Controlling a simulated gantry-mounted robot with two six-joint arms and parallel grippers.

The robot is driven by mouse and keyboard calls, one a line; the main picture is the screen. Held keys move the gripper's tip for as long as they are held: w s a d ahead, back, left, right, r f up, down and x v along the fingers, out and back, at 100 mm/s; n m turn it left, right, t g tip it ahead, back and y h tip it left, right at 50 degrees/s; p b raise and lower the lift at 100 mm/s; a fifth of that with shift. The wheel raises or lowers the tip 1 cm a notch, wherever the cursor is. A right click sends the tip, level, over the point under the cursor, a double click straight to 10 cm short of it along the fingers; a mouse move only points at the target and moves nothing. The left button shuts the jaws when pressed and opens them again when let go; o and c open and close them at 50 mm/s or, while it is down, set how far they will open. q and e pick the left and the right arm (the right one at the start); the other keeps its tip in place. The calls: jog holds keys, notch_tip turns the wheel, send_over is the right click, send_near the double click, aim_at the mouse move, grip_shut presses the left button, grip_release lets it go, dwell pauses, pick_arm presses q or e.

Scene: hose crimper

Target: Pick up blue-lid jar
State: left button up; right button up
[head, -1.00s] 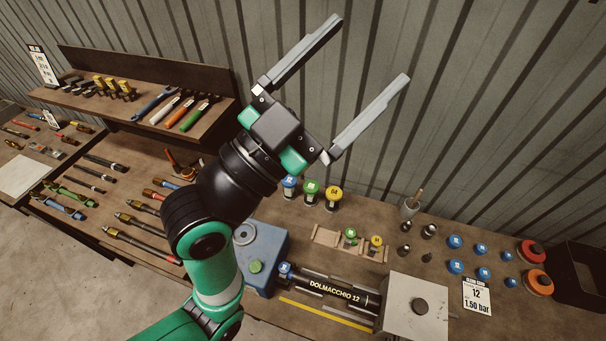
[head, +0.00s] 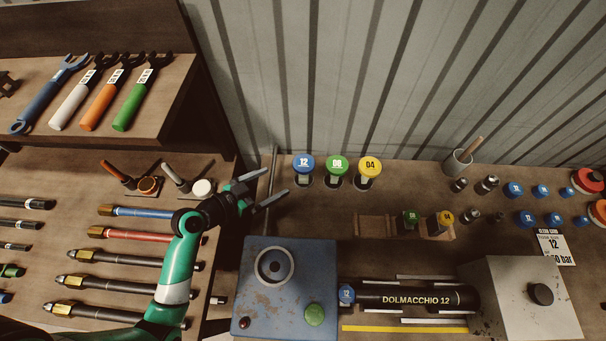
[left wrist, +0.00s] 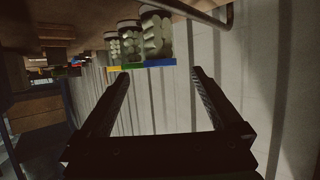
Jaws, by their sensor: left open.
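The blue-lid jar (head: 303,166), marked 12, stands upright at the back of the bench, leftmost in a row of three. A green-lid jar (head: 337,168) and a yellow-lid jar (head: 369,169) stand to its right. My left gripper (head: 278,183) is open and empty, just left of the blue-lid jar and pointing toward it, still apart from it. In the left wrist view, which is upside down, the blue-lid jar (left wrist: 157,40) is nearest and sits beyond the open fingers (left wrist: 160,73). My right gripper is not in view.
A thin upright rod (head: 272,180) stands by my left gripper. A blue machine (head: 300,255) sits in front of the jars. A wooden rack (head: 374,226) holds small pieces to the right. A shelf with fork-ended tools (head: 180,90) is at the left. The corrugated wall (head: 380,70) is close behind.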

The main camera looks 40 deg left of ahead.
aim_at(296, 171)
pick_arm(q)
jog(key=x, duration=0.3)
jog(key=b+x, duration=0.1)
jog(key=x, duration=0.2)
jog(key=shift+w+r, duration=0.15)
jog(key=shift+w, duration=0.1)
jog(key=b+x, duration=0.1)
jog(key=x, duration=0.4)
jog(key=shift+w+d, duration=0.1)
jog(key=shift+w, duration=0.15)
jog(key=shift+s, duration=0.1)
jog(key=c, duration=1.5)
